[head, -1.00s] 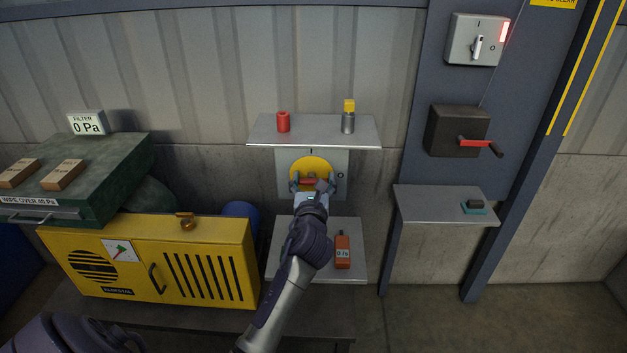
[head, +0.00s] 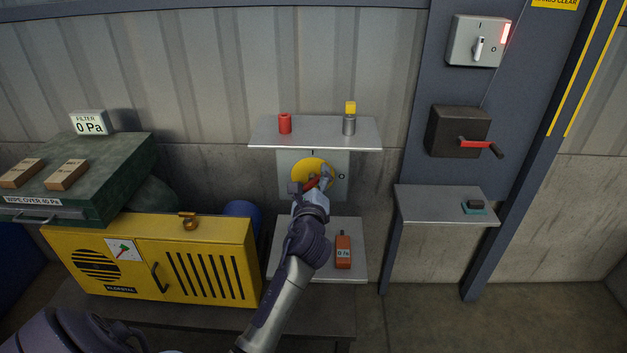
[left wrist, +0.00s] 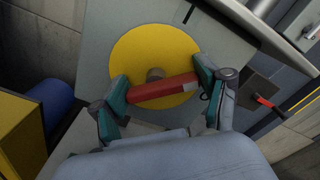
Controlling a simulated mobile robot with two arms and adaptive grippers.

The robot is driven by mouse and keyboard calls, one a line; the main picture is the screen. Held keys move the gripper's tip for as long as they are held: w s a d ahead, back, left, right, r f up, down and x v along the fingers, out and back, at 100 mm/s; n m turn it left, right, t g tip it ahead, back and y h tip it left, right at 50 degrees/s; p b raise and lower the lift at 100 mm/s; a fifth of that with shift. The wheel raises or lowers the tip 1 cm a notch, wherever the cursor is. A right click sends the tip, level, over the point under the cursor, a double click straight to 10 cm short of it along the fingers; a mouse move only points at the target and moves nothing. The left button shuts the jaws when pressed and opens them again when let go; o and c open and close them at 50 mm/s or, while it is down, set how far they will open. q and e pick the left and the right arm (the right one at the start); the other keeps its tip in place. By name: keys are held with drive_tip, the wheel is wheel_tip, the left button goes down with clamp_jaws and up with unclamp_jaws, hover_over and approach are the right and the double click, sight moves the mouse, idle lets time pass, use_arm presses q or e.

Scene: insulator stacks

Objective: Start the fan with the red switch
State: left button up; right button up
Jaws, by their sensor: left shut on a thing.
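The red switch (head: 312,183) is a red bar on a round yellow disc (head: 308,166), on a grey plate marked I at the top and O at the right. In the head view the bar is tilted, its right end higher. My left gripper (head: 310,184) is shut on the red bar. In the left wrist view its teal fingertips hold the bar (left wrist: 163,91) at both ends in front of the yellow disc (left wrist: 150,52). The filter display (head: 90,123) reads 0 Pa. My right gripper is not in view.
A shelf (head: 270,136) with a red cylinder and a yellow-topped grey one is just above the switch. A lower shelf (head: 310,270) holds an orange device (head: 343,252). A yellow cabinet (head: 205,239) stands left. Another switch box (head: 463,40) and a red-handled crank box are right.

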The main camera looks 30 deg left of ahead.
use_arm(q)
drive_tip(key=n, duration=0.4)
drive_tip(key=shift+s+a+f+n, duration=0.1)
drive_tip(key=shift+a+n, duration=0.05)
drive_tip(key=shift+n, duration=0.25)
drive_tip(key=shift+s+a+n+b, duration=0.1)
drive_tip(key=shift+n+b, duration=0.55)
drive_tip(key=shift+n, duration=1.65)
drive_tip(key=o, duration=1.2)
drive_tip(key=shift+c, duration=0.2)
drive_tip(key=v, duration=0.7)
drive_tip(key=shift+s, duration=0.25)
